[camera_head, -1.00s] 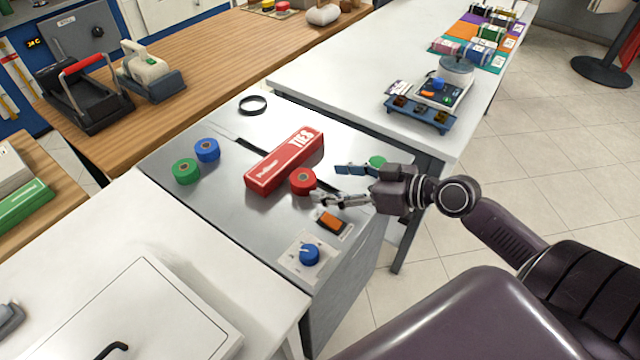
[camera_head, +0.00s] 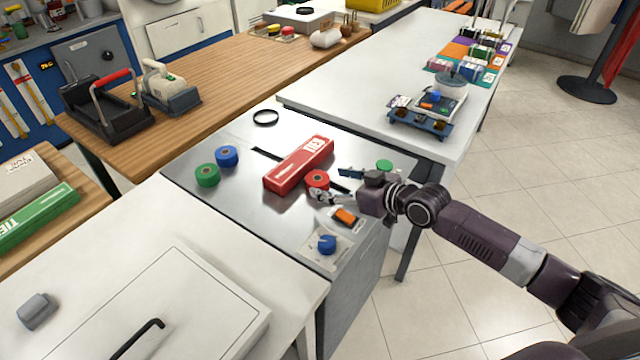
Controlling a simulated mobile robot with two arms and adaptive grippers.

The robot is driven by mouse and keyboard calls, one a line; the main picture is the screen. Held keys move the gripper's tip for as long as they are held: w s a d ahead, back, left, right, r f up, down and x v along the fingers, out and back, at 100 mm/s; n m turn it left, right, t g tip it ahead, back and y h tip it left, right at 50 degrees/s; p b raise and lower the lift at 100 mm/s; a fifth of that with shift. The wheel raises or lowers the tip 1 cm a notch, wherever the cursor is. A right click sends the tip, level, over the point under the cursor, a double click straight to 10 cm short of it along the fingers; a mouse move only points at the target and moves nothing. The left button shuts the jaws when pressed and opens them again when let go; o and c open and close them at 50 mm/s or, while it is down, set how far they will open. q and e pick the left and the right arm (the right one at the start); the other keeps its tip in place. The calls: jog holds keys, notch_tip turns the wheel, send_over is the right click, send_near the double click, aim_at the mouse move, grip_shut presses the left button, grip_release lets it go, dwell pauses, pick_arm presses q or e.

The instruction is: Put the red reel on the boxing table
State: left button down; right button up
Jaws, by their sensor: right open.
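The red reel (camera_head: 317,180) stands on a grey metal-topped table (camera_head: 215,200), close to the front right end of a long red box (camera_head: 299,163). My right gripper (camera_head: 331,185) is open just right of the reel. Its lower finger reaches the reel's near side and its blue-tipped upper finger points towards the reel from the right. I cannot tell whether either finger touches it. Which surface is the boxing table is not marked in view. My left gripper is not in view.
A green reel (camera_head: 207,175) and a blue reel (camera_head: 227,156) lie at the metal table's left. An orange switch (camera_head: 345,216) and a blue knob (camera_head: 327,244) are near its front. White tables (camera_head: 150,230) adjoin it; a wooden counter (camera_head: 225,70) runs behind.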

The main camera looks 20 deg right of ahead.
aim_at(320, 180)
jog(key=shift+x, duration=2.7)
jog(key=shift+s, duration=0.1)
jog(key=c, duration=1.4)
notch_tip(320, 180, up, 20)
jog(key=s+f+n+g+y, duration=0.2)
jog(key=s+f, duration=0.1)
jog(key=s, duration=1)
jog(key=s+a+f+n+g+y, duration=0.1)
jog(key=s+f+n+y, duration=0.1)
jog(key=s, duration=1.2)
jog(key=shift+f+n+g+y, duration=0.3)
jog(key=shift+f+n+g, duration=0.15)
jog(key=shift+f, duration=0.3)
jog(key=shift+p, duration=0.3)
